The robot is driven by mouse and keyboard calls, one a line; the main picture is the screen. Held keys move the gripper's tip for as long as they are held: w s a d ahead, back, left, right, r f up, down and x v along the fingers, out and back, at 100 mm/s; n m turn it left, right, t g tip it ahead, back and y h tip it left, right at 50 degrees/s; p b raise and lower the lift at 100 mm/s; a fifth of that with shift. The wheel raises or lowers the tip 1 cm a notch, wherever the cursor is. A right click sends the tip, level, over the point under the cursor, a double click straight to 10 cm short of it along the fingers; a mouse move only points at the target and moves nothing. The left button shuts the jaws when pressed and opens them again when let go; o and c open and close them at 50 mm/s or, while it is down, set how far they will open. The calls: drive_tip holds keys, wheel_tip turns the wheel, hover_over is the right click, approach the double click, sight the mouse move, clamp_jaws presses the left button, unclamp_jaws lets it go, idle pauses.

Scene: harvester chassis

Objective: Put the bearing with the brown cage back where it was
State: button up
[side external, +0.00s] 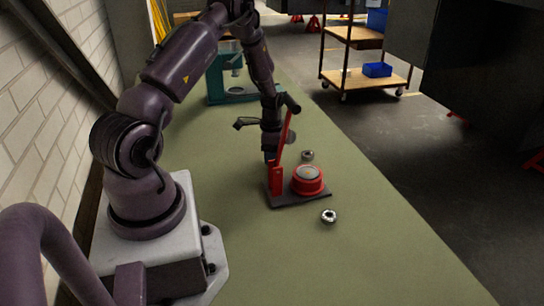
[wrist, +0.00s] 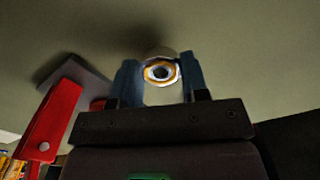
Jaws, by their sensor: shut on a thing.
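My gripper (wrist: 160,85) is shut on a bearing (wrist: 161,72) with an orange-brown ring inside a bright metal rim, seen between the two blue fingers in the wrist view. In the side view my gripper (side external: 271,157) is behind the red lever of the bench tool, and the held bearing is not clearly visible there. Two other bearings lie on the green bench top: one (side external: 307,155) behind the red round cup, one (side external: 329,216) in front of the tool. Their cage colours are too small to tell.
The bench tool has a dark base plate (side external: 300,197), a red round cup (side external: 308,181) and a tall red lever (wrist: 58,118) close beside my gripper. A teal machine (side external: 232,92) stands at the back. The green bench top (side external: 390,255) is clear at front right.

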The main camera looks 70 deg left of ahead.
drive_tip(key=shift+f, duration=0.4)
drive_tip(key=shift+f, duration=0.1)
drive_tip(key=o, duration=0.9)
drive_tip(key=shift+o, duration=0.2)
wheel_tip(320, 180, up, 12)
